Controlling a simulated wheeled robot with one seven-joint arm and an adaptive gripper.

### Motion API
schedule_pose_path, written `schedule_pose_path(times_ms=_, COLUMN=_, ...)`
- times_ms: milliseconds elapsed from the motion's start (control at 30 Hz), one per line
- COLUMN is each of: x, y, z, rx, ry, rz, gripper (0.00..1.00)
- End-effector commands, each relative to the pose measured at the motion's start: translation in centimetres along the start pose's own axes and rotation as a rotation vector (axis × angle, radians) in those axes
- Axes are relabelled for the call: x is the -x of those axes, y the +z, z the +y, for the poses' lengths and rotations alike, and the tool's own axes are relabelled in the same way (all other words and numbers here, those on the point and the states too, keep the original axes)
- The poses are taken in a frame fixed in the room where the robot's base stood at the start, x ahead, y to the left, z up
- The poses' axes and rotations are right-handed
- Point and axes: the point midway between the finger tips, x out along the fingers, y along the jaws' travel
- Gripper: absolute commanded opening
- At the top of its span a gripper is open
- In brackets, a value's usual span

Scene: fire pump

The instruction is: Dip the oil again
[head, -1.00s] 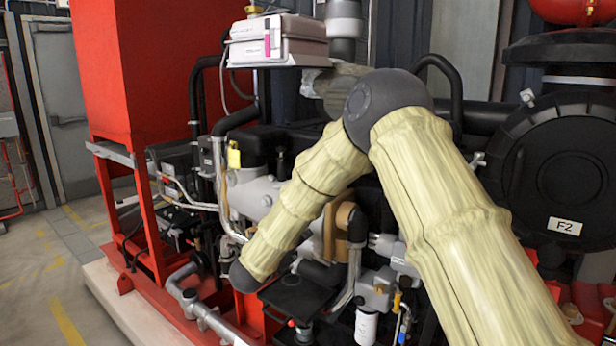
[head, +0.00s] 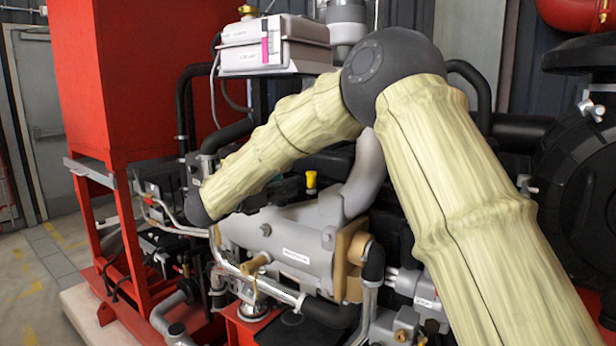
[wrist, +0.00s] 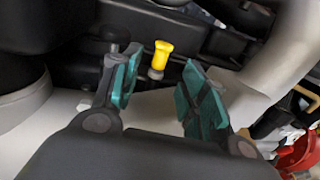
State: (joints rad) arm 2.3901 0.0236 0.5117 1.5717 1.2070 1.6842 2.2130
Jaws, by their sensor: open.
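A small yellow handle, likely the oil dipstick's (head: 311,180), stands upright on the engine in the head view, just above the grey engine casing (head: 290,240). In the wrist view the yellow handle (wrist: 160,55) shows beyond and between the fingertips. My gripper (wrist: 155,85) is open and empty, with teal pads on both fingers, and the handle is apart from them. The lower part of the dipstick is hidden in the engine.
A thick grey pipe (head: 364,175) rises just right of the yellow handle. A red tank (head: 135,75) stands at left. Black hoses and dark engine parts crowd around the handle.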

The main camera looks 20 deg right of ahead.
Motion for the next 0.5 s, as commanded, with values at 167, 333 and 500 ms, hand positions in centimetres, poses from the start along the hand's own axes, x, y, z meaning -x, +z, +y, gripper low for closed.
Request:
schedule_pose_path(times_ms=167, x=-2.7, y=0.0, z=-0.4, rx=0.002, ry=-0.008, rz=0.0, gripper=0.43)
schedule_pose_path(times_ms=333, x=-5.6, y=0.0, z=-0.5, rx=0.002, ry=-0.009, rz=0.001, gripper=0.43)
schedule_pose_path(times_ms=500, x=-8.1, y=0.1, z=-0.5, rx=0.003, ry=-0.007, rz=0.0, gripper=0.43)
